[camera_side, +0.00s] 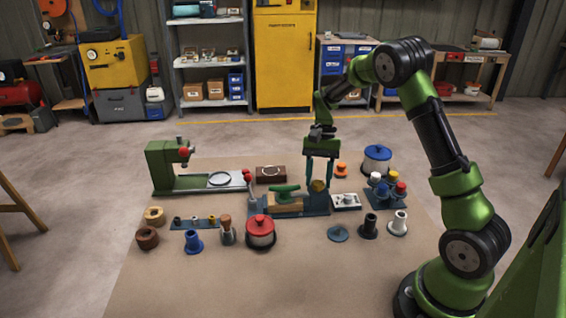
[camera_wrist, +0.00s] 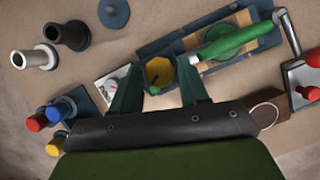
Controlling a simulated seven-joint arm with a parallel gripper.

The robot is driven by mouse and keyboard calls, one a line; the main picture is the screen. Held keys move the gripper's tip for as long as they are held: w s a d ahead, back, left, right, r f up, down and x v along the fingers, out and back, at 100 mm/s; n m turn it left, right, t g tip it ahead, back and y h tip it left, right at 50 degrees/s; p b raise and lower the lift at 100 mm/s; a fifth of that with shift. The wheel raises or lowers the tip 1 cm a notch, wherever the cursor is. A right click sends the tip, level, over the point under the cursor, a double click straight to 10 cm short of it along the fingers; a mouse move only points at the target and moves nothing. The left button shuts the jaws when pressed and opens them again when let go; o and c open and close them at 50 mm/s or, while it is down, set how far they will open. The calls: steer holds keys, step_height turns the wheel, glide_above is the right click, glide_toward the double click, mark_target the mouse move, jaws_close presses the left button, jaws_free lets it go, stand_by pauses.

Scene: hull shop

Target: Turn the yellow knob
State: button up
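The yellow knob (camera_side: 319,186) sits at the right end of a blue-grey fixture (camera_side: 285,211) on the mat. In the wrist view the knob (camera_wrist: 158,72) is faceted, with a darker middle. My gripper (camera_side: 319,183) points down at it. Its two green fingers are apart, with the knob between their tips, one finger on each side. In the wrist view the gripper (camera_wrist: 158,68) looks open, with a small gap at the right finger. Whether the left finger touches the knob is unclear.
On the same fixture lies a green handle-like part (camera_side: 284,189) over a wooden block. A white panel (camera_side: 346,201) stands close on the right. A red-lidded pot (camera_side: 260,231) is in front, and a blue-lidded pot (camera_side: 377,158) behind right. The mat's front is clear.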

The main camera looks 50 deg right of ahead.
steer(key=shift+o, duration=1.1)
steer(key=v, duration=1.7)
steer(key=shift+d+f, duration=0.15)
steer(key=s+a+r+n+t+h, duration=0.1)
steer(key=s+a+n+t, duration=0.7)
steer(key=s+a, duration=1)
steer(key=a+t, duration=0.1)
steer(key=a, duration=0.3)
steer(key=shift+r+h, duration=0.35)
steer(key=shift+h, duration=0.05)
